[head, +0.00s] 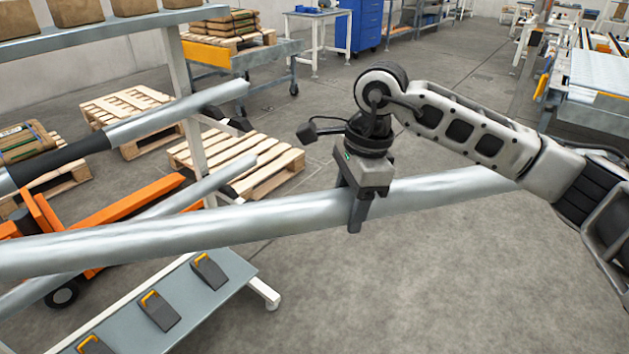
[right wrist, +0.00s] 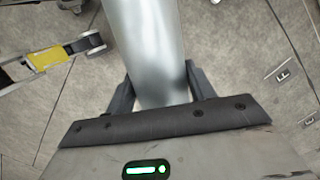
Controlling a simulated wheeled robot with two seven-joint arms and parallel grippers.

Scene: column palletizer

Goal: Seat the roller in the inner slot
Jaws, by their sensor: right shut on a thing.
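A long silver roller (head: 250,222) crosses the head view from the left edge to my right forearm, slightly higher at its right end. My right gripper (head: 358,210) is shut on the roller from above, right of the picture's middle. The right wrist view shows the roller (right wrist: 148,50) between the two dark fingers (right wrist: 160,90). The roller is in the air, and its left end is out of view. A white rack post (head: 190,110) at the left carries dark brackets (head: 228,120). I cannot tell which slot is the inner one. My left gripper is not in view.
Another silver bar with a dark sleeve (head: 170,117) and a lower silver bar (head: 190,190) reach toward the rack brackets. A grey shelf (head: 215,303) with yellow-handled dark blocks stands below. An orange pallet jack (head: 110,212) and pallets (head: 250,165) are behind. Floor at lower right is clear.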

